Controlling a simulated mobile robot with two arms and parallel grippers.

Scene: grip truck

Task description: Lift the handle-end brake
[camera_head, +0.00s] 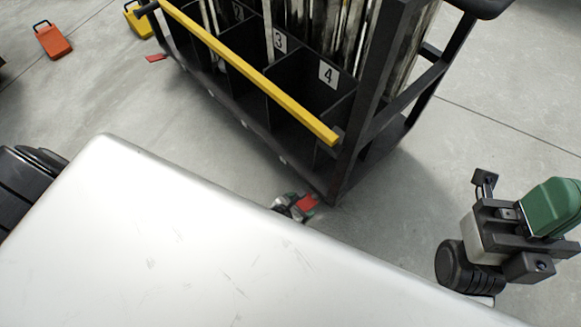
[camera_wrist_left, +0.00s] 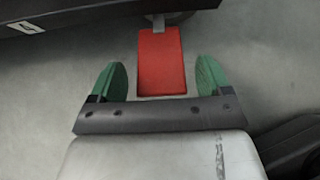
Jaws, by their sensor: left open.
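The red brake pedal (camera_head: 308,202) sits low at the near corner of the dark truck (camera_head: 338,180), just above the floor. In the left wrist view the red pedal (camera_wrist_left: 161,62) lies between the two green fingers of the open left gripper (camera_wrist_left: 155,80), with a visible gap on each side. The pedal's far end meets a grey metal part under the truck. My right gripper (camera_head: 548,208), with a green pad, is at the right, away from the truck; its opening is not clear.
The truck has a yellow rail (camera_head: 250,72) and numbered bays holding long metal pieces. Another red pedal (camera_head: 156,58) shows at its far end. An orange block (camera_head: 52,40) and a yellow block (camera_head: 138,20) stand on the floor at the far left. Floor right of the truck is clear.

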